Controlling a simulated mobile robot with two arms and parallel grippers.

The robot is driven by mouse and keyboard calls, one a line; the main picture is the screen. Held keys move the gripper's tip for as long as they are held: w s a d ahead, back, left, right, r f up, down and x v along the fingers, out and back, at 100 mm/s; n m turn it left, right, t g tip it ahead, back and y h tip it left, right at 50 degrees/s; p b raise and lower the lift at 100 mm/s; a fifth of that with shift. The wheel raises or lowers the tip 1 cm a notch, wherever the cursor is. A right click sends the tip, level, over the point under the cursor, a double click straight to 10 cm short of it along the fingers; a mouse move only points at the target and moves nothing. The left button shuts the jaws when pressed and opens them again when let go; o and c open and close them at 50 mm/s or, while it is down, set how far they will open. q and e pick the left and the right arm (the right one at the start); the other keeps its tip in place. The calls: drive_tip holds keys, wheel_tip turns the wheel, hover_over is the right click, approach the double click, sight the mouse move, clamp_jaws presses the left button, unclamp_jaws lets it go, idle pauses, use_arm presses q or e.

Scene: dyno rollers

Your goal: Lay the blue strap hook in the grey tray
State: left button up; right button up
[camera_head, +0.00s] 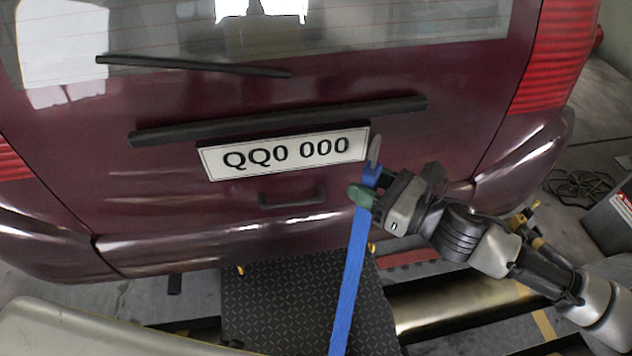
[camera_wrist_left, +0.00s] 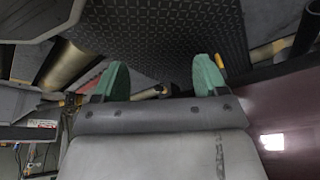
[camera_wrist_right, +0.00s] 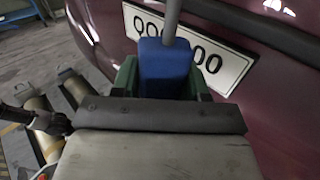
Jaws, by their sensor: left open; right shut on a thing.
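The blue strap hook has a grey metal hook at its top, a blue block below it (camera_wrist_right: 165,68), and a long blue strap (camera_head: 350,270) hanging down out of the picture's bottom edge. My right gripper (camera_head: 371,186) is shut on the blue block, in front of the car's rear, just right of and below the plate. The hook points up. My left gripper (camera_wrist_left: 162,74) is open and empty in the left wrist view, with both green fingertips apart. It is not in the head view. I cannot make out the grey tray for certain.
The dark red car (camera_head: 190,200) fills the head view, with a licence plate (camera_head: 285,152) and a handle (camera_head: 292,198). A black ribbed plate (camera_head: 290,305) and metal rollers (camera_head: 460,305) lie on the floor below. A grey box (camera_head: 612,215) and coiled cable (camera_head: 582,186) stand at right.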

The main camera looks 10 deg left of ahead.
use_arm(q)
drive_tip(key=w+d+r+m+t+h, duration=0.1)
drive_tip(key=w+d+r+t+h, duration=0.15)
drive_tip(key=w+r, duration=0.95)
drive_tip(key=w+d+r+m+t+h, duration=0.1)
drive_tip(key=w+d+r+t, duration=0.25)
drive_tip(key=w+r, duration=0.9)
drive_tip(key=s+d+r+m+t+h, duration=0.1)
drive_tip(key=d+r+h, duration=0.15)
drive_tip(key=r, duration=0.75)
drive_tip(key=s+d+r+m+t+h, duration=0.15)
drive_tip(key=d+r, duration=0.25)
drive_tip(key=r, duration=0.6)
drive_tip(key=m+g+h, duration=0.1)
drive_tip(key=m+h, duration=0.2)
drive_tip(key=h, duration=0.3)
approach(376, 169)
drive_tip(key=s+a+r, duration=0.1)
drive_tip(key=a+r, duration=0.1)
drive_tip(key=x, duration=1.2)
drive_tip(key=shift+s+d+f, duration=0.1)
drive_tip(key=shift+s+d, duration=0.1)
